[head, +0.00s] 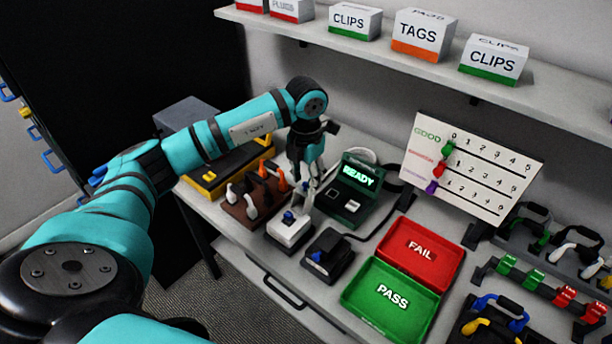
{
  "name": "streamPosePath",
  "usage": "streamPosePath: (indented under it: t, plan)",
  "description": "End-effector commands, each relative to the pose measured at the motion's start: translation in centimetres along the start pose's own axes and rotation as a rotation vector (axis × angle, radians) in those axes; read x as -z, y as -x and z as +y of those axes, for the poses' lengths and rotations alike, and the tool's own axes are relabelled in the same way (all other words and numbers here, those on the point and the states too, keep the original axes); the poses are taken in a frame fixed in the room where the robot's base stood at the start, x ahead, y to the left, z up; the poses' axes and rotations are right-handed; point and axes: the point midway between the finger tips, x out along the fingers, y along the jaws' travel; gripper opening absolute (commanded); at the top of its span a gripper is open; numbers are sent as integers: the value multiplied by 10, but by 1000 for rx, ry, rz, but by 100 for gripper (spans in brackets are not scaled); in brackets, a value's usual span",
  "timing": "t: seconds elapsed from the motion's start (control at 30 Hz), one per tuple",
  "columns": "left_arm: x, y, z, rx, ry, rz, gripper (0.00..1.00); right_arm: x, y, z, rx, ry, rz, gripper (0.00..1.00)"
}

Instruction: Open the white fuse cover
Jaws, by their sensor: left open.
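The white fuse box (290,234) sits near the front edge of the table, left of a similar black box (327,257). It has a blue part (288,217) on top. A white piece, apparently its cover (304,200), stands up at its back right. My left gripper (309,180) points down just above and behind the white box, with its fingertips close to the raised white piece. The gripper is open; I cannot tell whether it touches the piece. My right gripper is not in view.
A dark green device reading READY (349,188) stands right behind the white box. A brown rack with white and orange handles (258,192) is to its left. Red FAIL (453,283) and green PASS (407,335) trays lie to the right. A shelf (400,61) with boxes hangs above.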

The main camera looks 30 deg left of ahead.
Motion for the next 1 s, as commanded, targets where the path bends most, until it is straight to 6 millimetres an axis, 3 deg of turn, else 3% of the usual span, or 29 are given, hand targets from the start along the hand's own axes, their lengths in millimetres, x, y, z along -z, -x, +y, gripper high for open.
streamPosePath:
  t: [0.3,0.6,1.0]
  plan:
    - [0,-3,0,0,0,1,40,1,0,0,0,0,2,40]
    - [0,-3,0,0,0,1,1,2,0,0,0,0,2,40]
    - [0,-3,0,0,0,-4,0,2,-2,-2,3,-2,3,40]
